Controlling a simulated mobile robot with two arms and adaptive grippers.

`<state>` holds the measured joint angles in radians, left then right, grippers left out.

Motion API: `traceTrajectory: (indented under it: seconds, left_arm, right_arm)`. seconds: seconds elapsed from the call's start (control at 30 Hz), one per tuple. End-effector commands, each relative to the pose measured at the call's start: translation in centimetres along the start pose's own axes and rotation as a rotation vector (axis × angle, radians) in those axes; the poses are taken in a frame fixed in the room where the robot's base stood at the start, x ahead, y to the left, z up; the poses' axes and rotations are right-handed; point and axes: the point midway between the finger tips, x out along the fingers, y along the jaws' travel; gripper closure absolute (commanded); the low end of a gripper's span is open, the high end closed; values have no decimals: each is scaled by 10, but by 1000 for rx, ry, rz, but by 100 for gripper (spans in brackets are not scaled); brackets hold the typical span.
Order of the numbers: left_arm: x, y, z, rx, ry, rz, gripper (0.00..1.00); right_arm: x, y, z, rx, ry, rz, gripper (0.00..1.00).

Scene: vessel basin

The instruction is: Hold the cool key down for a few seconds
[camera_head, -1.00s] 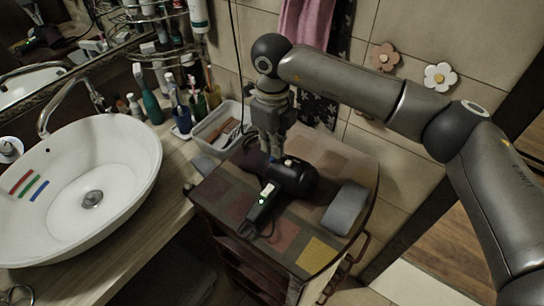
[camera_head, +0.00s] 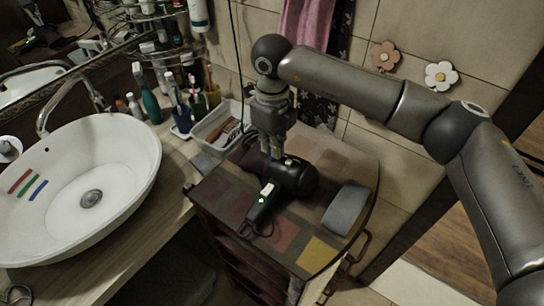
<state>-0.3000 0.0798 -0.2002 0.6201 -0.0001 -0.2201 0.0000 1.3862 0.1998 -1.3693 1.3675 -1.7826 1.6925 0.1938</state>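A black hair dryer (camera_head: 297,178) lies on the patchwork-topped cabinet (camera_head: 285,235). Its handle points toward the front left, with a pale switch and a small green light on it. The cool key is too small to pick out. My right gripper (camera_head: 272,153) points down at the rear left end of the dryer's barrel. Its fingertips are at or just behind the dryer; I cannot tell whether they touch it. The fingers look close together, but their opening is unclear. My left gripper is not recognisable in this view.
A grey block (camera_head: 346,208) lies right of the dryer on the cabinet. A pale tray (camera_head: 205,130) with small items stands behind left. A white basin (camera_head: 120,165) is at left, with bottles and brushes behind it. The cabinet's front part is mostly clear.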

Motion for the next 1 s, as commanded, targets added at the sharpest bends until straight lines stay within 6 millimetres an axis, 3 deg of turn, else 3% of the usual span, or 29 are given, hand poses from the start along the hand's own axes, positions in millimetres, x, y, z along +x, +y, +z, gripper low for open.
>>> traceTrajectory:
  seconds: [1.0]
  left_arm:
    - [14, 0, 1, 0, 0, 0, 100]
  right_arm:
    - [16, 0, 0, 0, 0, 0, 100]
